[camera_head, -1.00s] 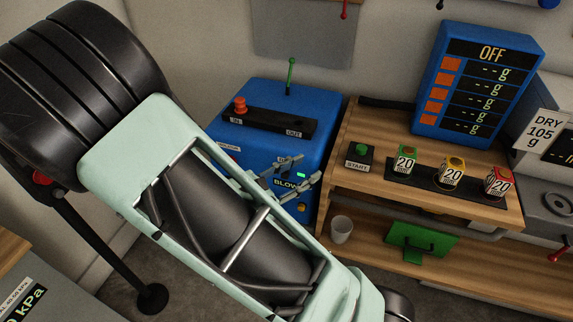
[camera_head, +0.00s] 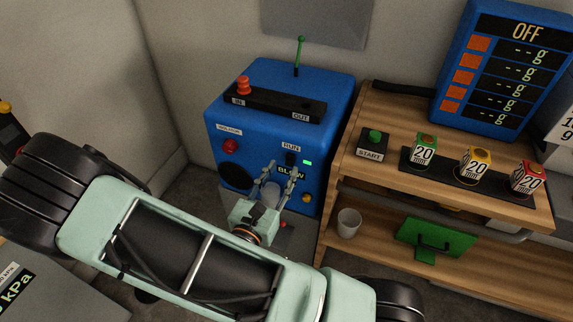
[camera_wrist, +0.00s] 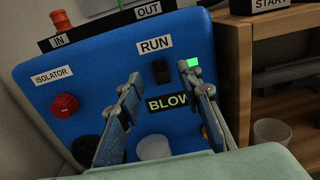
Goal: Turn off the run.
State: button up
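The blue machine (camera_head: 233,138) stands at the back, its front panel facing me. A black RUN switch (camera_wrist: 161,71) sits below the RUN label; in the head view the switch (camera_head: 290,159) is small and close to the fingertips. A green lamp (camera_wrist: 193,62) is lit to its right, and a display (camera_wrist: 168,103) below reads BLOW, partly covered by a finger. My gripper (camera_wrist: 159,76) is open and empty, its fingers either side of the switch in the wrist view. In the head view my gripper (camera_head: 285,170) is before the panel; I cannot tell whether it touches.
A red isolator knob (camera_wrist: 64,105) is at the panel's left. An orange-red knob (camera_head: 244,86) and a green-handled lever (camera_head: 299,52) are on top.

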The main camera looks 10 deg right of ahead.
aim_at(289, 159)
jog(key=shift+x, duration=1.85)
grip_shut()
